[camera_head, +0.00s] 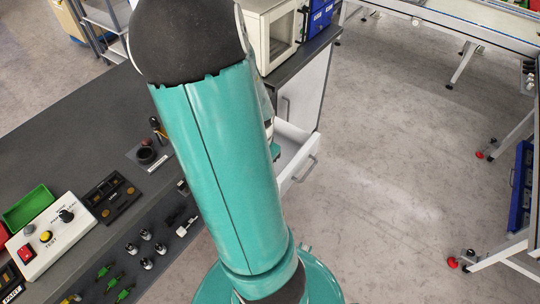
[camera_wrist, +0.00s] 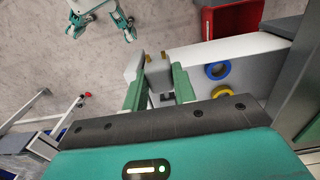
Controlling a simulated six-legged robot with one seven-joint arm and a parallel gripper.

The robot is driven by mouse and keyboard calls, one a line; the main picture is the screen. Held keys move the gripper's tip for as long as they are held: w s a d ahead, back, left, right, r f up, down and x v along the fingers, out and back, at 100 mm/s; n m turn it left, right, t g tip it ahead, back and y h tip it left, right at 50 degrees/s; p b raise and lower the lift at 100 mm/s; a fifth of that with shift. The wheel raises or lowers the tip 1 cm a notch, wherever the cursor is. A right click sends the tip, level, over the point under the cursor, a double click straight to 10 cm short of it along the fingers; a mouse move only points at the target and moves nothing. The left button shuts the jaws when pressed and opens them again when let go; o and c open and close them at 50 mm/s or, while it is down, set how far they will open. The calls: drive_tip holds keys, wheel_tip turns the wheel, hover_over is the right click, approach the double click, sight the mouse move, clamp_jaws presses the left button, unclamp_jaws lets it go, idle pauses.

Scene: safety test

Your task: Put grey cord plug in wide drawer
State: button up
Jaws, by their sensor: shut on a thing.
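My gripper (camera_wrist: 156,82) is shut on a grey plug (camera_wrist: 158,74) with two brass-coloured prongs, between its teal fingers in the wrist view. The plug's cord cannot be made out. An open white drawer (camera_wrist: 230,46) lies to the right of the plug in that view, and the plug overlaps the drawer's left end in the picture. The height between them is unclear. The drawer holds a blue ring (camera_wrist: 218,70) and a yellow ring (camera_wrist: 221,91). In the head view the open drawer (camera_head: 304,168) shows right of my arm, which hides most of the gripper and the plug.
A dark workbench (camera_head: 85,130) holds a control box (camera_head: 48,236), a green bin (camera_head: 28,207) and a black tray (camera_head: 111,198). A red crate (camera_wrist: 232,20) stands beyond the drawer. The floor right of the drawer is clear.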

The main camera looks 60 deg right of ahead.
drive_tip(key=d+f, duration=0.2)
drive_tip(key=d, duration=0.1)
drive_tip(key=d+f, duration=0.3)
drive_tip(key=d, duration=0.1)
drive_tip(key=w+d+f, duration=0.1)
drive_tip(key=d+f, duration=0.2)
drive_tip(key=d, duration=0.1)
drive_tip(key=shift+w+d+f, duration=0.1)
drive_tip(key=shift+d+f, duration=0.25)
drive_tip(key=shift+f, duration=1.6)
drive_tip(key=shift+f, duration=0.2)
drive_tip(key=o, duration=1)
drive_tip(key=shift+r, duration=0.1)
